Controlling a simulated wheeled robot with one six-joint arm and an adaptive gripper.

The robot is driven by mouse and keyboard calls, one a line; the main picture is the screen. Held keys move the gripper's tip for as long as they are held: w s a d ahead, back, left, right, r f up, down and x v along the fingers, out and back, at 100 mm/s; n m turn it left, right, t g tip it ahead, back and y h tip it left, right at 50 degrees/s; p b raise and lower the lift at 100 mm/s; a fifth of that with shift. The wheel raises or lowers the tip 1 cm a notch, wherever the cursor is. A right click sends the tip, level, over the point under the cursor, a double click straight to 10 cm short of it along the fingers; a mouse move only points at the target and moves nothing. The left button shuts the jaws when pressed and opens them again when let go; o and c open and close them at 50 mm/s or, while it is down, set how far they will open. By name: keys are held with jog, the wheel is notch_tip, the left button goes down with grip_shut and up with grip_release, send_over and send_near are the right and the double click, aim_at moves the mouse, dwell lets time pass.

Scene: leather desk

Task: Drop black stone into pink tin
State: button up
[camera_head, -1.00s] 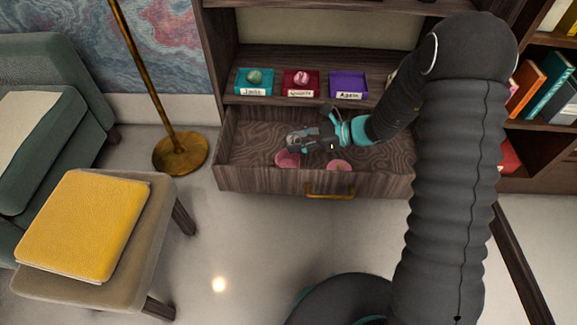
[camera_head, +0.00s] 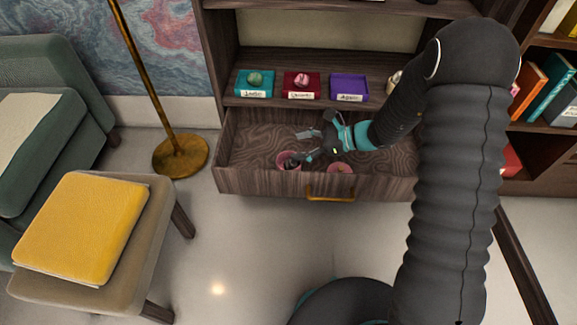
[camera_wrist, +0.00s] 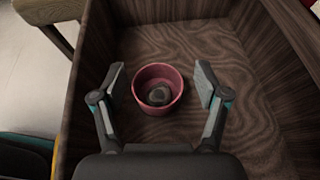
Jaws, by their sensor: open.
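A pink tin (camera_wrist: 147,77) stands upright in the open drawer, and it also shows in the head view (camera_head: 281,165). The black stone (camera_wrist: 158,95) lies on the bottom inside this tin. My gripper (camera_wrist: 161,84) is open above the tin, with one finger on each side of it and nothing between them. In the head view my gripper (camera_head: 307,144) hangs over the left part of the drawer and covers part of the tin. A second pink container (camera_head: 341,167) sits to the right, partly hidden by the drawer front.
The wooden drawer (camera_head: 240,181) has a brass handle (camera_head: 330,194) and walls around the tins. On the shelf above stand a teal tray (camera_head: 241,91) with a green stone, a red tray (camera_head: 289,92) with a pink stone, and an empty purple tray (camera_head: 349,87).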

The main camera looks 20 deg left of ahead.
jog(key=v, duration=1.1)
jog(key=shift+d, duration=0.15)
